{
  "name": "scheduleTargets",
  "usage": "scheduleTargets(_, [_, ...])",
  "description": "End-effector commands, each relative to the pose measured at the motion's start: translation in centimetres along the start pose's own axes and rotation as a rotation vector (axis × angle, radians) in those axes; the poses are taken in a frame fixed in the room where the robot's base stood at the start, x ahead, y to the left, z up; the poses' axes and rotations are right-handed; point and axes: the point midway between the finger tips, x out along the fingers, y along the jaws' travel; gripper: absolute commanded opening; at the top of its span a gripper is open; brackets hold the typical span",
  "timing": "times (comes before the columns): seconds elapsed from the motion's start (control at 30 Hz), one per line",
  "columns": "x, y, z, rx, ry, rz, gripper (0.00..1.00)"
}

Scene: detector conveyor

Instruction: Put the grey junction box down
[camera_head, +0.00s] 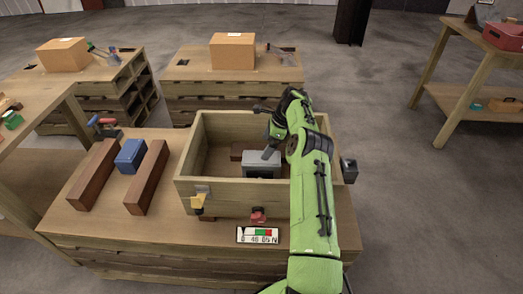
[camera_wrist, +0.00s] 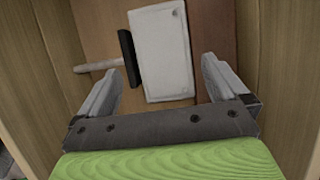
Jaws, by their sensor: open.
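The grey junction box (camera_head: 261,164) is inside the wooden crate (camera_head: 228,196), towards its front right. In the wrist view it shows as a pale rectangular box (camera_wrist: 165,50) over a brown surface. My gripper (camera_head: 270,152) reaches down into the crate at the box. In the wrist view my gripper (camera_wrist: 160,68) is open, with one finger on each side of the box's near end and gaps between. My arm hides the right part of the crate. I cannot tell exactly what the box rests on.
A brown block (camera_head: 237,151) is in the crate. Left of the crate, a blue block (camera_head: 130,156) sits between two brown beams.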

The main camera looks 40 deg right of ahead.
Motion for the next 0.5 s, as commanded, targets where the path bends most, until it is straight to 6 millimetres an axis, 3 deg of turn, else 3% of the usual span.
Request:
scheduleTargets(0.03, [-1.9,-0.1,0.2,0.0,-0.001,-0.003,1.0])
scheduleTargets(0.1, [-3.6,-0.1,0.2,0.001,-0.001,-0.003,1.0])
scheduleTargets(0.33, [-6.3,0.0,0.5,-0.014,0.001,-0.003,1.0])
scheduleTargets(0.43, [-8.1,0.7,3.5,-0.138,0.032,-0.009,1.0])
scheduleTargets(0.5, [-10.3,2.1,7.2,-0.307,0.079,-0.013,1.0])
